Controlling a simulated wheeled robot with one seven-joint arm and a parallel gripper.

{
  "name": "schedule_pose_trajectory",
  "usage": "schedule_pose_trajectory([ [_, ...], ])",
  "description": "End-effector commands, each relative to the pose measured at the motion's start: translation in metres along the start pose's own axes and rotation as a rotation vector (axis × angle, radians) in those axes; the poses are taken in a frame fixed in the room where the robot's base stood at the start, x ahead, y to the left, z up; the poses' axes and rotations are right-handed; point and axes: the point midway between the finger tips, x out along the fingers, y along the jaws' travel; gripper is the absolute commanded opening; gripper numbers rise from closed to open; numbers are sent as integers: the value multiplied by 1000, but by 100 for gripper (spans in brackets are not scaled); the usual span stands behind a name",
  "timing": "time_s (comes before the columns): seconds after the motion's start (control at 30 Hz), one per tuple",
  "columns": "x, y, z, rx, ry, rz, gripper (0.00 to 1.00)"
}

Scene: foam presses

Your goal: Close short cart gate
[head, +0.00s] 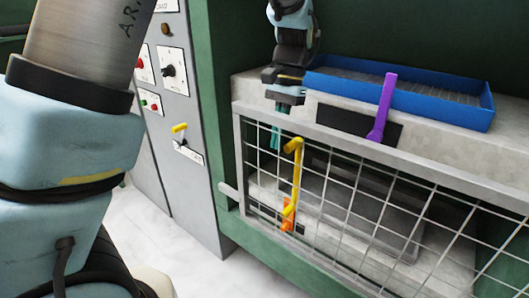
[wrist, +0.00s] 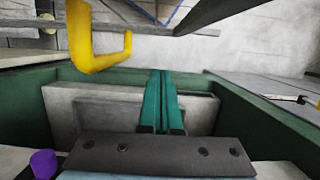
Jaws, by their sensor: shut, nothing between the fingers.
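The gate (head: 345,137) is a grey-framed wire mesh panel across the front of the green press. Its yellow handle (head: 297,170) hangs on the mesh near the left end, with an orange piece at its lower end. In the wrist view the yellow handle (wrist: 84,45) is large at the upper left, apart from my fingers. My gripper (head: 275,140) points down by the gate's top left corner, left of the handle, and seems to be behind the mesh. Its teal fingers (wrist: 161,74) are together and empty. I cannot tell whether they touch the gate.
A blue tray (head: 400,98) sits on the grey block behind the gate. A purple handle (head: 384,105) stands in front of it and shows in the wrist view (wrist: 43,163). A grey control cabinet (head: 190,190) with switches stands left. Pale floor (head: 165,215) is clear before it.

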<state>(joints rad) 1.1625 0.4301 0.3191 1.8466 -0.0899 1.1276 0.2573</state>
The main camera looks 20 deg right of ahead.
Motion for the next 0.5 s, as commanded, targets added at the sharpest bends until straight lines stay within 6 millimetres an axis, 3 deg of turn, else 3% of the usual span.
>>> schedule_pose_trajectory([
  [0.17, 33, 0, 3, -2, -5, -1, 0],
  [0.3, 34, 0, 25, -1, 0, 0, 0],
  [0.5, 40, 0, 38, -2, 1, 0, 0],
])
